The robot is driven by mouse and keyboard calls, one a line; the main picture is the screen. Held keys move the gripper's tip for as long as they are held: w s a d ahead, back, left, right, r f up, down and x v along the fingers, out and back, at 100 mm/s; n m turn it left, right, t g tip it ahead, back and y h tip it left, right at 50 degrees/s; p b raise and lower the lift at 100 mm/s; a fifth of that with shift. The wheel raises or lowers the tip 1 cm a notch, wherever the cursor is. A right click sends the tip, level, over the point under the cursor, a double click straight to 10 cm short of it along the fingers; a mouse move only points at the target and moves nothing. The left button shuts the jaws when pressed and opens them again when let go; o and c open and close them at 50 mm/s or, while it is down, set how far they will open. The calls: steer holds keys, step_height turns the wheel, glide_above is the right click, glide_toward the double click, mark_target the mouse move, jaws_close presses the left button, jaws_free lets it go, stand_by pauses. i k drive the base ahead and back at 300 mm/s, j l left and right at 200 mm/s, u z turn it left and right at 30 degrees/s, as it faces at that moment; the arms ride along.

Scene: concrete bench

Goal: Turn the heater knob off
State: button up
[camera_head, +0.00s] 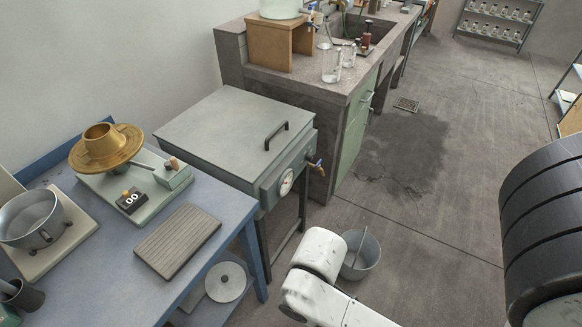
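A grey metal box (225,125) with a flat lid and a black handle (276,135) stands on legs in the middle of the view. Its front carries a round white dial (286,182) with a dark rim, and a small brass tap (315,163) with a blue part. I cannot tell whether the dial is a knob or a gauge, nor its setting. No part is clearly recognisable as the heater knob. White links of my arm show at the bottom, below and right of the box. My gripper is not in view.
A blue table (215,205) at left holds a brass-topped device (104,147), a metal pan (31,218) and a ribbed grey pad (178,241). A grey bucket (361,256) stands on the floor beside my arm. A concrete bench (325,85) stands behind the box. Floor at right is open.

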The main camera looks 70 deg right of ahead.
mark_target(310, 156)
steer(key=z, duration=1.3)
steer(key=i+j+z, duration=0.1)
steer(key=i+j, duration=0.05)
steer(key=j, duration=0.1)
